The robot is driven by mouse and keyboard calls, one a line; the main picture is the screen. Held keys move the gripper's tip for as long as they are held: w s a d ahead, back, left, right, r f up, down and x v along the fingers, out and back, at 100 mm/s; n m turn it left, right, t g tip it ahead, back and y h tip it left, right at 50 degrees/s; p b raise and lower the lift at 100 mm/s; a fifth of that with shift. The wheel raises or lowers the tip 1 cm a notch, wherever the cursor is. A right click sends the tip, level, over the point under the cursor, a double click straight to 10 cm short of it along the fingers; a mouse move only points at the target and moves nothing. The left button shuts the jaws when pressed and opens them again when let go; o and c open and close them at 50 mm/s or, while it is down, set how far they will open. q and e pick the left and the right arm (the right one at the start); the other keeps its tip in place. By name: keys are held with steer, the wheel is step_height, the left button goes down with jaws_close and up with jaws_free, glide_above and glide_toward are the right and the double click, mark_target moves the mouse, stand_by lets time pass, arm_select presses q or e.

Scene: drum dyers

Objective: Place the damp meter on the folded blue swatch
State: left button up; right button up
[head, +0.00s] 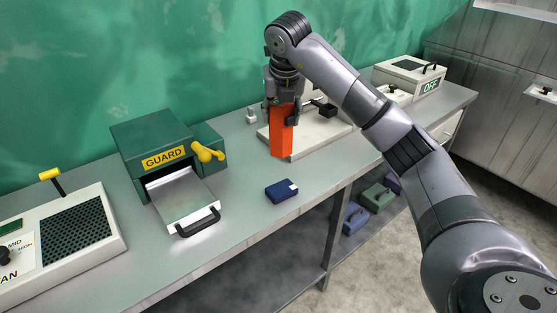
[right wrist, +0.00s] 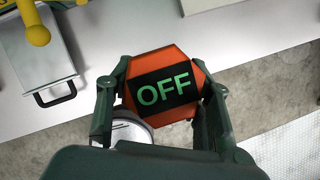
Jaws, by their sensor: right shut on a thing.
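The damp meter (head: 281,131) is an orange upright block. My right gripper (head: 284,98) is shut on its upper part, pointing down. In the right wrist view the damp meter (right wrist: 166,88) shows a dark display reading OFF between the two fingers. Whether its lower end touches anything is unclear. The folded blue swatch (head: 281,190) lies on the bench, with a small white patch at its right end. It is nearer the front edge than the meter and apart from it. I cannot make out the swatch in the right wrist view. My left gripper is not in view.
The green GUARD box (head: 152,144) with its pulled-out tray (head: 184,199) stands left of the swatch. A pale flat-topped unit (head: 318,130) is behind the meter. Another device (head: 408,74) reading OFF stands far right. Folded cloths (head: 377,196) lie below. Bench around the swatch is clear.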

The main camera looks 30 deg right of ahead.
mark_target(280, 142)
step_height(280, 142, down, 8)
steer(key=shift+s+a+p, duration=0.15)
steer(key=shift+p, duration=0.5)
step_height(280, 142, down, 4)
steer(key=shift+r+p, duration=0.2)
steer(key=shift+p, duration=0.2)
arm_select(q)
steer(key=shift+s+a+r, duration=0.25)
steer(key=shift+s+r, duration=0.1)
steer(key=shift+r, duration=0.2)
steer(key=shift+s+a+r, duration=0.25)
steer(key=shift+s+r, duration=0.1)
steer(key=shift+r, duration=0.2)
arm_select(e)
steer(key=shift+f, duration=0.25)
steer(key=shift+f, duration=0.2)
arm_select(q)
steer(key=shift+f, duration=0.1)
arm_select(e)
steer(key=o, duration=1.4)
steer(key=shift+r, duration=0.1)
